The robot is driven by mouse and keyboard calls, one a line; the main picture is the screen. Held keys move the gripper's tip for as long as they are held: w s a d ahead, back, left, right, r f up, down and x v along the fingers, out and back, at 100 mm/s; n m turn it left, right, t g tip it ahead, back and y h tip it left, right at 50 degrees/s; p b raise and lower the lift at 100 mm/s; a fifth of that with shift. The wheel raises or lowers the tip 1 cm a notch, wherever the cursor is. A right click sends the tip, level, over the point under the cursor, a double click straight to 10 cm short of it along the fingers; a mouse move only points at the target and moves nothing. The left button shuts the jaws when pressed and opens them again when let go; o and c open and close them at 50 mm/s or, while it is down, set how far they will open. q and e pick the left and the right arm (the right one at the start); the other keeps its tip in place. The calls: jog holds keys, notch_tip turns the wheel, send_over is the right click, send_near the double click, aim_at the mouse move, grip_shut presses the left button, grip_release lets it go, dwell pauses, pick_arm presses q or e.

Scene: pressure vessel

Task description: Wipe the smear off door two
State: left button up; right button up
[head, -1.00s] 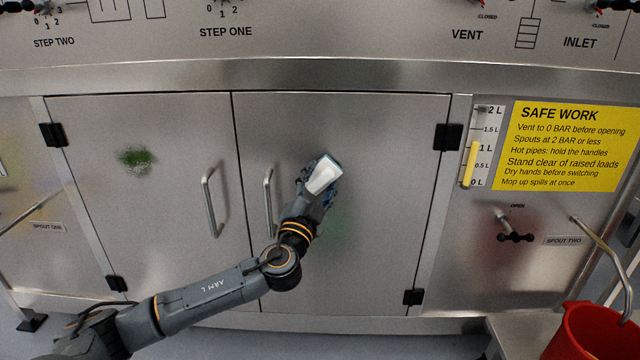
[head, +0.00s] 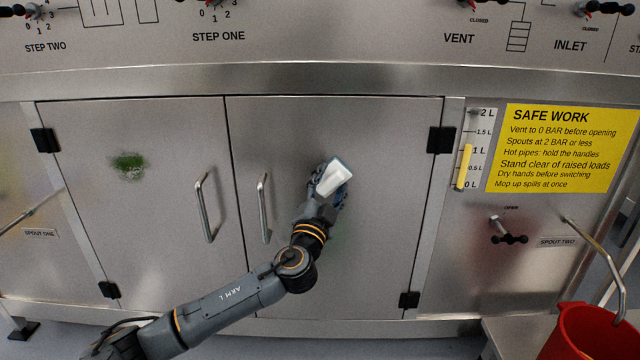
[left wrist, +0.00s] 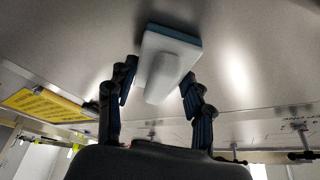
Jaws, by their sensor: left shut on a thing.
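My left gripper (head: 328,188) is shut on a white wiping block (head: 334,177) with a blue-grey pad, in front of the right cabinet door (head: 395,220). In the left wrist view the block (left wrist: 165,62) sits between the two fingers, its pad side at or very near the metal; exact contact is hard to tell. A faint greenish tint shows on the right door beside my wrist, partly hidden by it. A dark green smear (head: 128,165) is on the left door (head: 110,230). No door number is readable. My right gripper is not in view.
Two bar handles, the left door's (head: 204,208) and the right door's (head: 264,208), stick out near the middle seam. A red bucket (head: 590,335) stands at lower right below a bent spout (head: 605,265). A yellow sign (head: 550,148) is right of the doors.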

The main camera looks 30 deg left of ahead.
pick_arm(q)
jog(key=shift+w+d, duration=0.2)
jog(key=shift+d, duration=0.05)
jog(key=shift+s+a+r+b, duration=0.1)
jog(key=shift+s+a+b, duration=0.3)
jog(key=shift+a, duration=0.6)
jog(key=shift+s+a+b, duration=0.2)
jog(key=shift+s+a, duration=0.3)
jog(key=shift+a, duration=0.45)
jog(key=shift+s+d+p, duration=0.1)
jog(key=shift+s+d, duration=0.45)
jog(key=shift+s, duration=0.3)
jog(key=shift+s+d+p, duration=0.1)
jog(key=shift+s+d, duration=0.45)
jog(key=shift+s, duration=0.25)
jog(key=shift+s+d+p, duration=0.1)
jog(key=shift+s+d, duration=0.45)
jog(key=shift+s, duration=0.3)
jog(key=shift+s+d, duration=0.1)
jog(key=shift+s+d, duration=0.35)
jog(key=shift+s, duration=0.25)
jog(key=shift+s+d, duration=0.35)
jog(key=shift+s, duration=0.25)
